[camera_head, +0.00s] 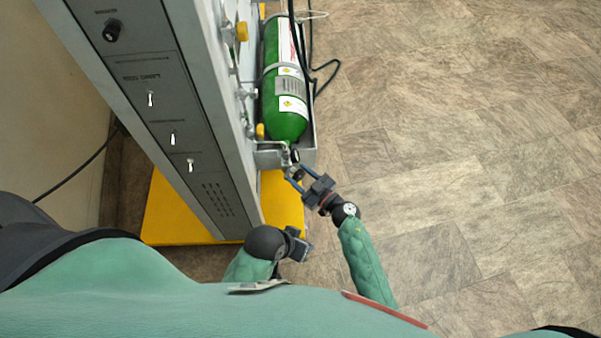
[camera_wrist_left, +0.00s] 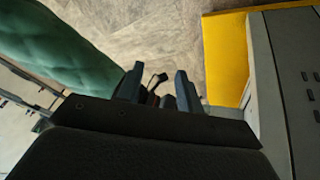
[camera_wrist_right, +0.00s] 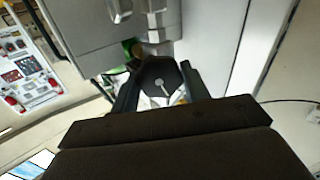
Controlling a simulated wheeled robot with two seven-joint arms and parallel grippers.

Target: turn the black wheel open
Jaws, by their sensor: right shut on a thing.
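The black wheel (camera_wrist_right: 161,80) shows in the right wrist view as a dark, many-sided knob with a light mark at its middle. It sits between the fingers of my right gripper (camera_wrist_right: 155,88), which is shut on it. In the head view my right gripper (camera_head: 293,176) reaches the valve end of the green cylinder (camera_head: 285,110), and the wheel is mostly hidden there. My left gripper (camera_head: 303,245) is low beside the cabinet's near corner. In the left wrist view its fingers (camera_wrist_left: 158,88) stand apart with nothing clearly between them.
The grey cabinet (camera_head: 165,110) with switches stands on a yellow base (camera_head: 165,205) at left. The cylinder rests in a metal bracket (camera_head: 308,140) on the cabinet's side. Black hoses (camera_head: 322,82) hang by its far end. Tiled floor (camera_head: 450,150) is clear at right.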

